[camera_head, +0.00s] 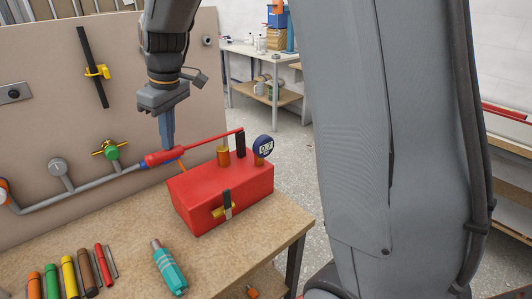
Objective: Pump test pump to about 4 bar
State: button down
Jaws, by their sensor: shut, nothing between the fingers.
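The test pump (222,200) is a red box on the wooden workbench. Its long red lever (205,142) slopes from a black upright post at the right to a thick red grip (162,157) at the left. A round blue gauge (263,146) stands on the right end of the box; its reading is too small to make out.
A grey pipe with a green valve (112,152) and a small gauge (59,167) runs along the panel behind. A teal bottle-like tool (170,268) and several coloured-handled tools (69,277) lie on the bench front.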

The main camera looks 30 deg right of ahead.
jog(key=shift+f+b, duration=0.3)
jog(key=shift+f, duration=0.55)
notch_tip(320, 180, up, 11)
jog(key=p, duration=0.8)
notch_tip(320, 180, down, 11)
jog(key=b, duration=0.5)
notch_tip(320, 180, up, 11)
jog(key=p, duration=0.7)
dwell(1.4)
